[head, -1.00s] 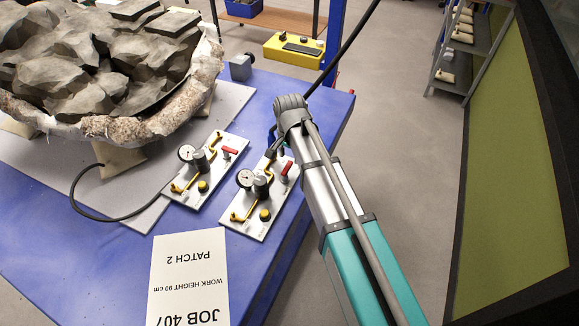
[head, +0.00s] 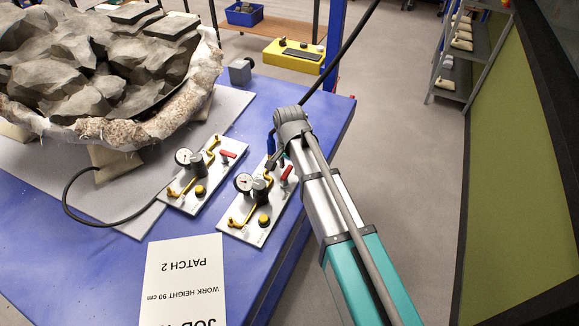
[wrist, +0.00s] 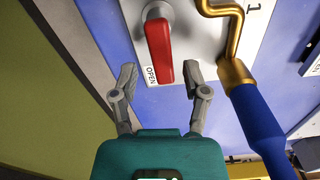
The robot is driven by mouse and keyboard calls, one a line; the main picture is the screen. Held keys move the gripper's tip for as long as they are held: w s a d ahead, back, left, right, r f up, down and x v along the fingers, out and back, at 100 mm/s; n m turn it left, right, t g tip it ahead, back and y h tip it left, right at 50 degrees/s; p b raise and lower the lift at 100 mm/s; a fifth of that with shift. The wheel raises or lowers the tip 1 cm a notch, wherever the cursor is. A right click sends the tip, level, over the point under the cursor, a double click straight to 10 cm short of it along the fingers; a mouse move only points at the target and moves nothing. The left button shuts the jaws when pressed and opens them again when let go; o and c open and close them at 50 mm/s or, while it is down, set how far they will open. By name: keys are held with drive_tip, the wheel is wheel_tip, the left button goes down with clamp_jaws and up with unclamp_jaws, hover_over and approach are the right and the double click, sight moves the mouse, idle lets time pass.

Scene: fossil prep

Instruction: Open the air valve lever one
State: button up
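The red lever (wrist: 158,52) is on a pale panel (wrist: 205,35) marked "1" in the wrist view, with an "OPEN" label beside its near end. In the head view this appears to be the red lever (head: 287,172) of the right-hand panel (head: 238,228). My gripper (wrist: 160,78) is open, one finger on each side of the lever's free end, with visible gaps and no clear contact. In the head view my gripper (head: 274,158) is small and partly hidden by my wrist.
A brass pipe (wrist: 236,72) with a blue sleeve (wrist: 258,125) runs close right of my gripper. A second panel (head: 180,205) with a red lever (head: 227,153) lies left. The fossil block (head: 90,70) and a paper sign (head: 180,275) are on the blue table (head: 120,265).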

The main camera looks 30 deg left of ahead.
clamp_jaws()
drive_tip(key=shift+a+n, duration=0.1)
drive_tip(key=shift+n, duration=0.2)
drive_tip(key=shift+a+n, duration=0.1)
drive_tip(key=shift+n, duration=0.4)
drive_tip(key=shift+o, duration=0.5)
unclamp_jaws()
drive_tip(key=shift+m, duration=0.4)
